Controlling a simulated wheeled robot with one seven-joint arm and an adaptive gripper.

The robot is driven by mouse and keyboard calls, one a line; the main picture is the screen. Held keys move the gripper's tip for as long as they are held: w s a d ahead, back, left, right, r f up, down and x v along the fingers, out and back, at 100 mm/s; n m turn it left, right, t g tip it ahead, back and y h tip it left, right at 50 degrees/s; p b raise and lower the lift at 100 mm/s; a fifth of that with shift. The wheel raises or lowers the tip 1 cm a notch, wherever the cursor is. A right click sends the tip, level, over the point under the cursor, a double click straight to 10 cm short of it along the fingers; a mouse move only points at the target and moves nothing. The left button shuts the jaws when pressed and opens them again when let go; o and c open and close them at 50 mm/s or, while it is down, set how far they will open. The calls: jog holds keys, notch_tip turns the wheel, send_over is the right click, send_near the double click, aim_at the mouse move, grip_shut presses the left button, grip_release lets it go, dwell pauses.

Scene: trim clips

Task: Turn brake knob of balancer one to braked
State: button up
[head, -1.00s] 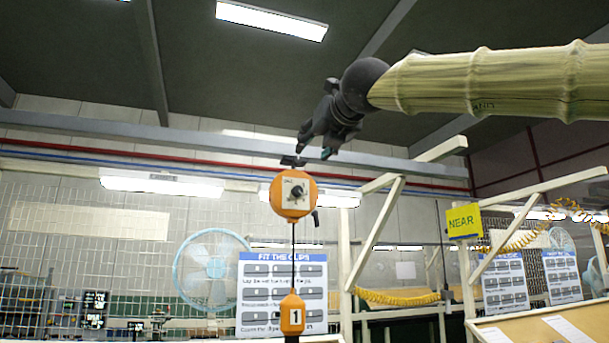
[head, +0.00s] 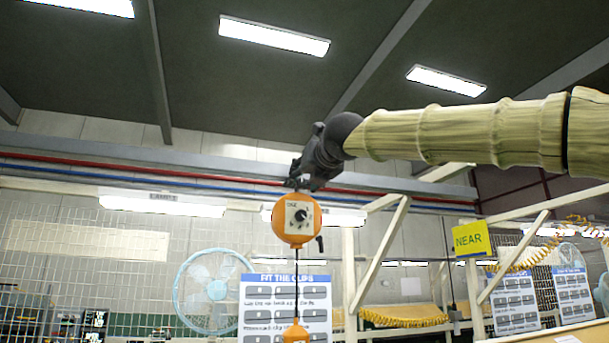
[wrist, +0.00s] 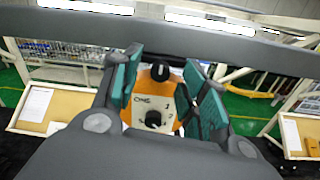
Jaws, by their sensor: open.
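Balancer one (head: 297,232) is an orange round housing hanging below the grey overhead beam. Its pale face plate carries a black knob (head: 300,215); the knob also shows in the wrist view (wrist: 153,119), with markings around it too small to read surely. A second black part (wrist: 161,72) sits above the plate. My gripper (head: 299,182) is just above and behind the housing in the head view. In the wrist view my gripper (wrist: 156,95) is open, its teal-padded fingers to the left and right of the balancer's face. I cannot tell whether they touch it.
The grey beam (head: 235,168) with red and blue pipes runs close behind my gripper. A cable drops from the housing to a smaller orange piece (head: 295,333). A yellow NEAR sign (head: 471,239) and white frame posts stand to the right. A fan (head: 207,290) is lower left.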

jog(key=shift+w+a+f, duration=0.15)
jog(key=shift+w+f, duration=0.05)
jog(key=shift+w, duration=0.65)
jog(key=shift+s+r, duration=0.1)
jog(key=shift+s, duration=0.15)
jog(key=shift+w, duration=0.15)
grip_shut()
